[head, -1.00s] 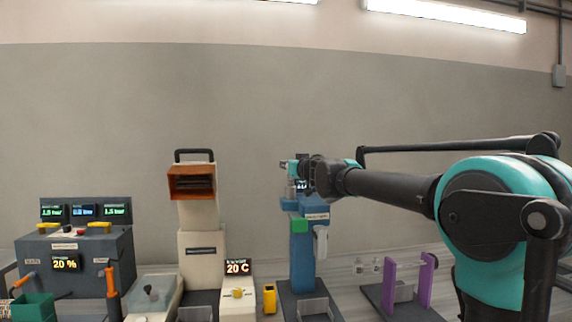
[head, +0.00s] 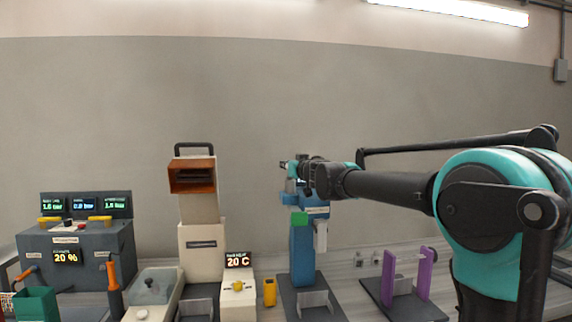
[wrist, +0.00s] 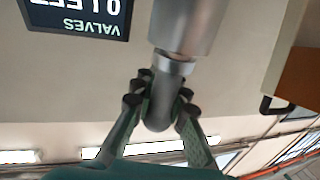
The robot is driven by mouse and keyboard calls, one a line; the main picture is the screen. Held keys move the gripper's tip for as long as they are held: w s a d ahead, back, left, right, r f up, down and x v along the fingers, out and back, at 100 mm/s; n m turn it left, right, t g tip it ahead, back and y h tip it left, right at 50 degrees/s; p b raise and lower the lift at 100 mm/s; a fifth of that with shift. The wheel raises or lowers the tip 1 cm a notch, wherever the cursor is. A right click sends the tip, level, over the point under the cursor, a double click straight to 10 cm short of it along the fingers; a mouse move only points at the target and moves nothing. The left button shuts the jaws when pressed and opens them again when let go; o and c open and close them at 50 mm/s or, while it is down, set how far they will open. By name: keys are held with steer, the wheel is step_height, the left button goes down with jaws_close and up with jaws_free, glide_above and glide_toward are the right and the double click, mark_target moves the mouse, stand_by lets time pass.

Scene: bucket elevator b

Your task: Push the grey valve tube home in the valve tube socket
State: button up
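In the wrist view the grey valve tube (wrist: 161,108) has a rounded end that shows between my fingers. Its other end runs up to a lighter ring and a wider grey cylinder (wrist: 185,22), which looks like the valve tube socket. The two look in line; how deep the tube sits is not clear. My gripper (wrist: 160,92) is closed on the tube from both sides. In the head view my gripper (head: 300,172) is at the top of the blue column (head: 302,250), and the tube is too small to make out there.
A dark display reading "VALVES 0 LEFT" (wrist: 78,15) hangs upside down in the wrist view. A cream tower with an orange hopper (head: 192,177) stands left of the column. A grey control cabinet (head: 75,245) is farther left. A purple-posted stand (head: 425,272) is right of the column, below my arm.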

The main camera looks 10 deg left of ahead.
steer(key=o, duration=0.6)
steer(key=shift+c, duration=0.2)
steer(key=v, duration=1.2)
steer(key=shift+s+d+f, duration=0.1)
